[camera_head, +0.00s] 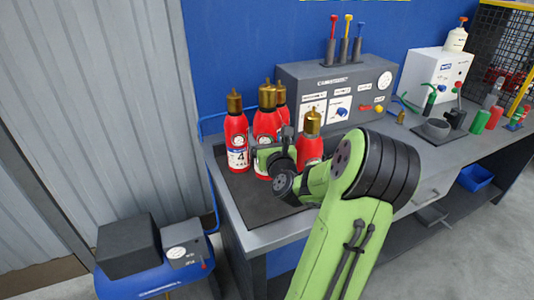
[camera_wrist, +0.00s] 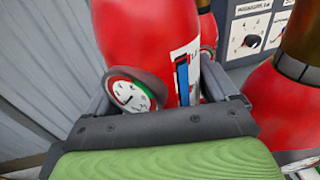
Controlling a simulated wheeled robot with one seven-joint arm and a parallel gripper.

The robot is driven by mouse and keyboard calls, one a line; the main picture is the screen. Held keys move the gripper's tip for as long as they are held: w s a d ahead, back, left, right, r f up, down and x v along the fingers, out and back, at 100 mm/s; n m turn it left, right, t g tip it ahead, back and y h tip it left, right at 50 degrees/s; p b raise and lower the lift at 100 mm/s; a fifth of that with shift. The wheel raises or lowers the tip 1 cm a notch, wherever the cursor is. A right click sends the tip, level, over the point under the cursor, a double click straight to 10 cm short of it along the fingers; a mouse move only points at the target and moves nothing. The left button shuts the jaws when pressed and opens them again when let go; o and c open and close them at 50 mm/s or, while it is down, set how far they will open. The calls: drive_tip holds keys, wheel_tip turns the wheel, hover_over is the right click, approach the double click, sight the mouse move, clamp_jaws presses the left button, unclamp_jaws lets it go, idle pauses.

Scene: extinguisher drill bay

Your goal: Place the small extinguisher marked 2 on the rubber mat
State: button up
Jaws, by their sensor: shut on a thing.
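Several red extinguishers with gold tops stand close together at the left end of the bench. My gripper (camera_head: 270,153) is shut on the middle red extinguisher (camera_head: 267,122), which is upright. In the wrist view, its red body (camera_wrist: 145,45) is between my fingers (camera_wrist: 160,92), with a round gauge and part of a label showing. Its number is not readable, and its base is hidden. An extinguisher marked 4 (camera_head: 237,135) stands to its left. Another extinguisher (camera_head: 310,147) stands to its right. A dark mat (camera_head: 248,200) lies on the bench in front of them.
Another extinguisher (camera_head: 280,96) stands close behind the held one. A grey control panel (camera_head: 300,85) stands at the back. The mat's front left part is bare.

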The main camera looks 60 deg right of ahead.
wheel_tip(320, 180, down, 7)
drive_tip(key=b, duration=0.4)
drive_tip(key=shift+d+f, duration=0.1)
drive_tip(key=o, duration=1.8)
drive_tip(key=shift+o, duration=0.2)
